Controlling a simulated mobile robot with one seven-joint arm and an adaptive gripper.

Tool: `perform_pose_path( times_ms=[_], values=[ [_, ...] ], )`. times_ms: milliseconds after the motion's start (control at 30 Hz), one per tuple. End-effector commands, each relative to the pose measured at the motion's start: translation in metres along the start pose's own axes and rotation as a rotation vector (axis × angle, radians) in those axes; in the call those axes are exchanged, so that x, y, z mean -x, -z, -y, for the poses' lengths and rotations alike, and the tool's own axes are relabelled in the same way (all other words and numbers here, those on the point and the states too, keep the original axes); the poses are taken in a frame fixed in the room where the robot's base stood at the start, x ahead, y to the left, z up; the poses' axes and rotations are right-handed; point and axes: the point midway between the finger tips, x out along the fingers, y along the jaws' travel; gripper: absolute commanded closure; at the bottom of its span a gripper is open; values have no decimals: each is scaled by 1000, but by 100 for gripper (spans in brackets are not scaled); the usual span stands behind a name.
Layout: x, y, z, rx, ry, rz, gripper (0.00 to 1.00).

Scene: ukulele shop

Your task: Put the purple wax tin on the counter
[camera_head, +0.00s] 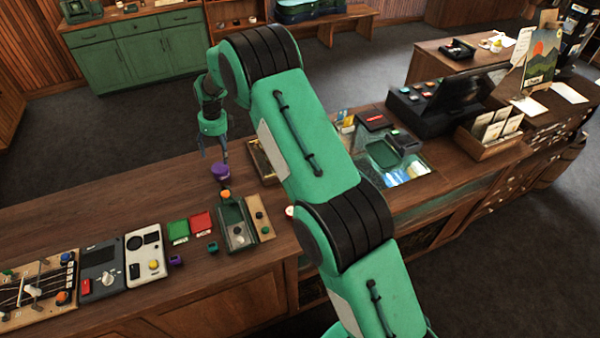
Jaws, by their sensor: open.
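A round purple tin (220,172) appears to rest upright on the wooden counter (120,208), near its far edge. My gripper (214,155) is just above and behind the tin, pointing down, with its fingers spread apart. The fingers seem clear of the tin, and nothing shows between them. A much smaller purple piece (175,260) lies near the counter's front edge.
A small orange piece (226,194) stands just in front of the tin, beside an open green case (237,226). Green and red boxes (190,226) and pedal-like devices (145,254) fill the front. The counter left of the tin is bare.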

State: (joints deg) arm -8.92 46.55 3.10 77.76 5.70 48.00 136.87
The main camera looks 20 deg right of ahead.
Motion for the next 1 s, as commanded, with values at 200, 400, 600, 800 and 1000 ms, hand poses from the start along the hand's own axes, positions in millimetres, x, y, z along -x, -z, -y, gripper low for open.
perform_pose_path(
  times_ms=[200, 400, 600, 800, 1000],
  values=[
    [33, 7, -2, 71, 14, 11, 26],
    [91, 24, -9, 216, 38, 25, 26],
    [156, 51, -23, 397, 70, 36, 26],
    [215, 82, -41, 579, 105, 41, 26],
    [268, 117, -64, 761, 142, 38, 26]
  ],
)
